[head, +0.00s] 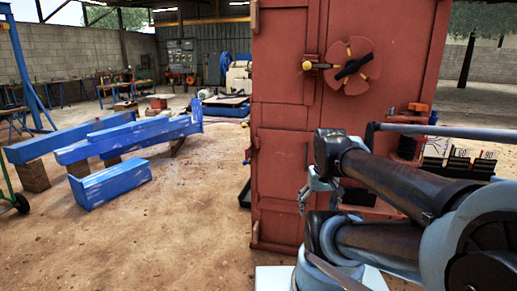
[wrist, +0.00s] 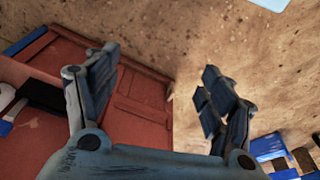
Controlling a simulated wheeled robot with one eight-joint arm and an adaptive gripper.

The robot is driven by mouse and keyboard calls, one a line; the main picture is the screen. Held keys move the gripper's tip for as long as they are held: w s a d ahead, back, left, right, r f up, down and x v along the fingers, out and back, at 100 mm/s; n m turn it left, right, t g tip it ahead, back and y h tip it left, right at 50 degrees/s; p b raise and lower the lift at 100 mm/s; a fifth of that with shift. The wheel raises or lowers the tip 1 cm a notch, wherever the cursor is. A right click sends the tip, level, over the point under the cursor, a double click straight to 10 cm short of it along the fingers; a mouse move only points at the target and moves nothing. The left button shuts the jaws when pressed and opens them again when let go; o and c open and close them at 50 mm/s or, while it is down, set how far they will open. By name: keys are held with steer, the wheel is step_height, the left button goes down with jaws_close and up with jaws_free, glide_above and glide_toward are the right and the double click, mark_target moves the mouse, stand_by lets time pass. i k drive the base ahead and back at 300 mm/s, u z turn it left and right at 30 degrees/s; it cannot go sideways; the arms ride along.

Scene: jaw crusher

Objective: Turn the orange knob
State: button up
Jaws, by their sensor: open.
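A round orange-red disc (head: 356,67) with a black bar handle and yellow marks is on the upper front of the red machine cabinet (head: 283,158). A small yellow-orange ball knob (head: 306,65) is on a latch just left of the disc. A small orange cap (head: 419,107) stands on a post at the cabinet's right. I cannot tell which of these is the orange knob. My gripper (head: 308,197) is below them, in front of the lower cabinet, pointing down. In the wrist view my gripper (wrist: 160,72) is open and empty, with fingers apart; none of the knobs shows clearly there.
Blue steel beams (head: 128,139) on wooden blocks lie on the dirt floor at left. A loose blue block (head: 111,182) lies nearer. Small numbered plates (head: 458,158) stand right of the cabinet, behind my arm.

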mark_target(418, 108)
steer(key=z, duration=1.4)
steer(key=i, duration=0.3)
steer(key=u, duration=0.3)
